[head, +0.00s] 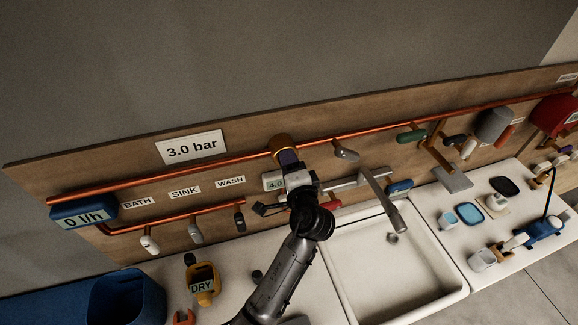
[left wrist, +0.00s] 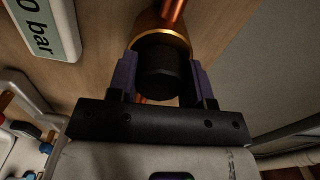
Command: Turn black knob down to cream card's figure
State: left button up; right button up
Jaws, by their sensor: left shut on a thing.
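The black knob (left wrist: 158,83) sits at the end of a brass body (head: 281,142) on the pipe. My left gripper (left wrist: 162,80) is shut on the black knob, with a purple finger on either side of it. In the head view my left gripper (head: 288,158) hides the knob. A pale display (head: 275,183) beside the gripper reads about 4.0, partly covered by my wrist. My right gripper is not in view.
Below the board are a white sink (head: 390,265) and a grey spout (head: 385,200). A blue meter (head: 84,212) reads "0 l/h". Small valves labelled BATH, SINK and WASH hang left of my arm.

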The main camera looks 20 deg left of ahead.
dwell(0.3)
pick_arm(q)
jog(key=o, duration=0.9)
